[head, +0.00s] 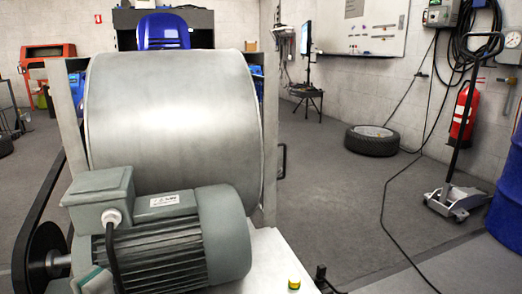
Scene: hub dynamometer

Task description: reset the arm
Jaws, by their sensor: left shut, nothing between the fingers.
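Most of the left arm is out of the frame. My right gripper is not in view.
A large metal drum (175,125) stands close in front, with a grey-green motor (165,240) below it. To the right lie a tyre (372,141), a pallet-jack-like trolley (457,200) and a blue barrel (508,200). A cable crosses the otherwise clear floor (340,210).

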